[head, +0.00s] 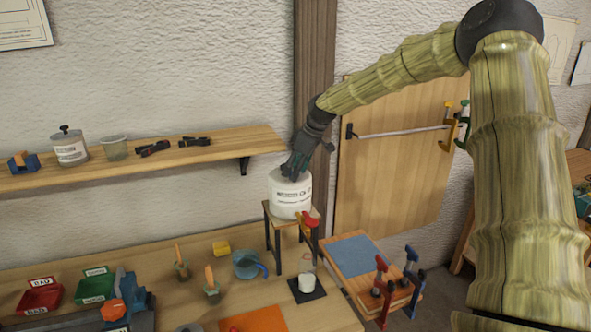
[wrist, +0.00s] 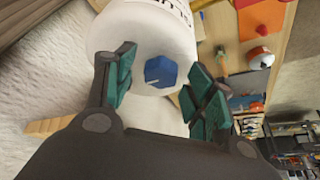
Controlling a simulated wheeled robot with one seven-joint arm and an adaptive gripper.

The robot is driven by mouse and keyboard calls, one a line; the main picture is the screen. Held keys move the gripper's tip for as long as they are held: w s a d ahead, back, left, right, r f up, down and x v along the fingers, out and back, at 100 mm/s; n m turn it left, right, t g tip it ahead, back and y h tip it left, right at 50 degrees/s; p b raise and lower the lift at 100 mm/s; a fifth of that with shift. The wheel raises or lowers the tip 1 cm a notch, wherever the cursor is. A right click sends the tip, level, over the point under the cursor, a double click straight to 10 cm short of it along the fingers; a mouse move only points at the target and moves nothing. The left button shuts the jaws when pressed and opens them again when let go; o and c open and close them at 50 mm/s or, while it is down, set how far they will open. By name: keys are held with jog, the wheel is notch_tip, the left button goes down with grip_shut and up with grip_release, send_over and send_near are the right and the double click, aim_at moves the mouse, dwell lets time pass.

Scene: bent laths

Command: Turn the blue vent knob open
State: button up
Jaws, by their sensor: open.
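The blue vent knob (wrist: 161,71) sits on top of a white container (wrist: 152,28) and shows as a small faceted cap with a light mark on it. In the head view the white container (head: 291,197) stands upright on a small stand, and the knob is hidden behind my gripper (head: 297,165). In the wrist view my gripper (wrist: 160,88) is open, with one green-padded finger on each side of the knob. Gaps show between the knob and both fingers. A red tap (head: 308,219) is at the container's lower front.
The small wooden stand (head: 268,210) is at the workbench's (head: 200,255) back edge.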

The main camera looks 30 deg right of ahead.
jog(key=v, duration=1.2)
jog(key=shift+w+a, duration=0.1)
